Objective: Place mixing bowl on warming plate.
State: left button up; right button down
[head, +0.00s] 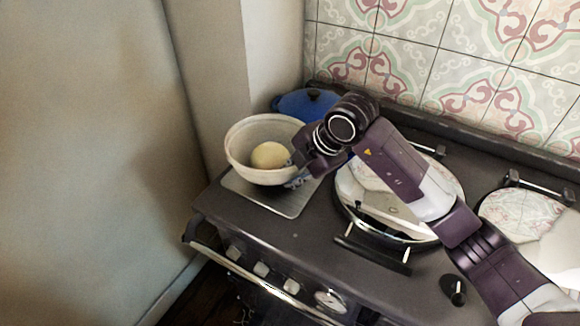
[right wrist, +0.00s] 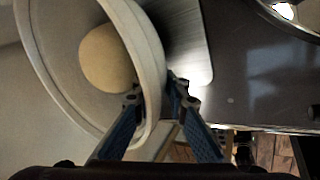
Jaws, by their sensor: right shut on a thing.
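The cream mixing bowl (head: 240,160) is in the head view, over the rear-left part of the flat metal warming plate (head: 285,205) on the stove's left end. A round pale yellow lump (head: 269,155) lies in the bowl. My right gripper (head: 297,172) is shut on the bowl's right rim. In the right wrist view, the blue fingers (right wrist: 158,97) pinch the wall of the bowl (right wrist: 152,60), with the brushed plate (right wrist: 190,40) beyond. I cannot tell whether the bowl's base touches the plate. My left gripper is not in view.
A blue lidded pot (head: 300,104) stands behind the bowl, close to my right wrist. A shiny round hob lid (head: 385,215) lies right of the plate, under my right arm. A wall rises just left of the stove. Knobs (head: 261,269) and a rail run along the front.

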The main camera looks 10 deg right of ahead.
jog(key=shift+w+f, duration=0.1)
jog(key=shift+f, duration=1.2)
jog(key=c, duration=2.2)
grip_release()
jog(key=shift+s+f, duration=0.2)
jog(key=shift+f, duration=0.15)
jog(key=shift+o, duration=1.2)
jog(key=shift+r, duration=0.1)
jog(key=b+v, duration=0.1)
jog(key=v, duration=1.1)
jog(key=shift+b, duration=0.3)
